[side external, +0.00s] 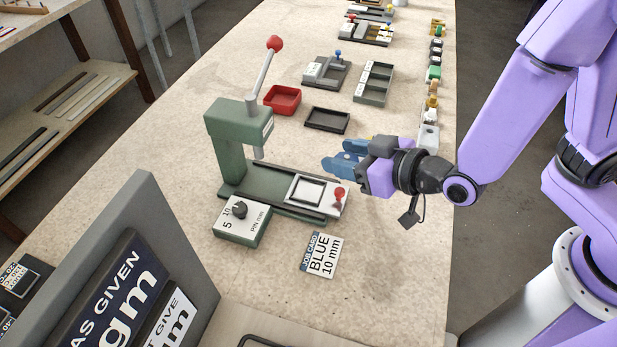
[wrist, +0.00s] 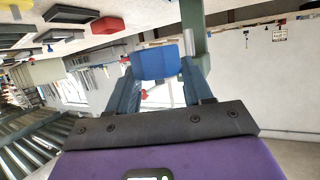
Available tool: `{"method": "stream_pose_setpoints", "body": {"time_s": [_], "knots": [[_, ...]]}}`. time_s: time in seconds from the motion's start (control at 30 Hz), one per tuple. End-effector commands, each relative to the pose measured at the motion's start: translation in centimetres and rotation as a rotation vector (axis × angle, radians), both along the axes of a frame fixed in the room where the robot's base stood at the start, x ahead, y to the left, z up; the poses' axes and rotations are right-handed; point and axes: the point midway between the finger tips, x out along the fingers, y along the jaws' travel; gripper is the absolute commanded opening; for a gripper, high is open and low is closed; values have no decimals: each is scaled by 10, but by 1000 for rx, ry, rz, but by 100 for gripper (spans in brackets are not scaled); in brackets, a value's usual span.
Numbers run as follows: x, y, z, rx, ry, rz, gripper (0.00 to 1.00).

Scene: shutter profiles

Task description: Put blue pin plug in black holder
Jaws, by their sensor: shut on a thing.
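My gripper (side external: 341,161) is shut on a blue block-like piece, taken as the blue pin plug (wrist: 155,62). In the wrist view the piece sits between the fingertips. In the side view I cannot clearly separate it from the bluish fingers. The gripper is above the table, behind and right of the green press. A white slide plate with a black square frame (side external: 307,192) lies on the press bed, with a red knob at its right. A shallow black tray (side external: 327,120) lies behind the gripper. I cannot tell which of these two is the black holder.
The green press (side external: 228,150) has a raised lever with a red ball. A dial box (side external: 241,222) and a job card (side external: 321,255) reading BLUE 10 mm are in front. A red bin (side external: 283,99) and fixtures stand behind. Small parts line the right table edge.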

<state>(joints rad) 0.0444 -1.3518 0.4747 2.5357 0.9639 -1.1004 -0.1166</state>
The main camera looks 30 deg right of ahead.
Motion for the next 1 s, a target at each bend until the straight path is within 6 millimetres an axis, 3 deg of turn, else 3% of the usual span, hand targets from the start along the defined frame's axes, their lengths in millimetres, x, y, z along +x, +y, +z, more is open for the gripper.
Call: {"method": "stream_pose_setpoints", "body": {"time_s": [0.1,0.4,0.67,1.0], "knots": [[20,14,-11,0,0,-5,14],[42,32,-47,-2,0,-1,14],[51,38,-60,0,0,-1,14],[57,44,-94,-1,1,0,14]]}}
